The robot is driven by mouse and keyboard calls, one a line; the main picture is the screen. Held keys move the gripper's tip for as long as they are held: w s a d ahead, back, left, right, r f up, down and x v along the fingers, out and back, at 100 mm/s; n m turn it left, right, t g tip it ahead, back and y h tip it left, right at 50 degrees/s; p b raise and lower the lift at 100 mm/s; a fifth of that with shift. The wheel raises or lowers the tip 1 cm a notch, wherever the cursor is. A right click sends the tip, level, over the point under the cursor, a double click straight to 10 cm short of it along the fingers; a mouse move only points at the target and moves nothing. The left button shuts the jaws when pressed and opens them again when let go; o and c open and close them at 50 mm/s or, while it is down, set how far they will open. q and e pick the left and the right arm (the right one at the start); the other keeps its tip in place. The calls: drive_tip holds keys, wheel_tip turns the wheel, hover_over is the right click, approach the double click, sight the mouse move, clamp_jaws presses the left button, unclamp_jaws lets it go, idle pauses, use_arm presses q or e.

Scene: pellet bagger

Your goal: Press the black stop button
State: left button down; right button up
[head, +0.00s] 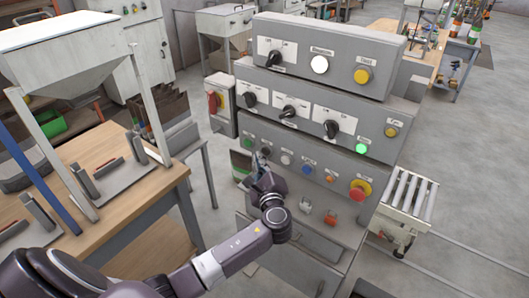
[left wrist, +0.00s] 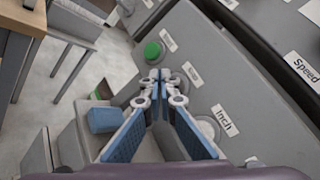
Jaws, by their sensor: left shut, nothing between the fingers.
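A grey control cabinet has a lower sloped panel (head: 325,200) with a row of buttons. A green button (head: 249,143) is at the left end; it also shows in the left wrist view (left wrist: 152,50). A white button (head: 286,159) is further right, near the "Inch" label in the left wrist view (left wrist: 208,127). My left gripper (head: 264,158) is shut and empty, its fingertips (left wrist: 157,76) at the panel between these two buttons. The fingers cover the spot there, so the black stop button is mostly hidden. I cannot tell whether the fingertips touch it.
Right along the row are a blue button (head: 307,169), an orange one (head: 331,178) and a red mushroom button on yellow (head: 359,190). Black rotary knobs (head: 331,129) sit on the panel above. A wooden table (head: 110,150) stands left; a roller conveyor (head: 408,195) stands right.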

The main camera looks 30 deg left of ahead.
use_arm(q)
drive_tip(key=shift+w, duration=0.15)
drive_tip(key=shift+w, duration=0.35)
drive_tip(key=shift+w, duration=0.25)
idle(0.8)
drive_tip(key=shift+s, duration=0.75)
drive_tip(key=s+p, duration=0.3)
drive_tip(key=s, duration=0.3)
drive_tip(key=shift+a, duration=0.25)
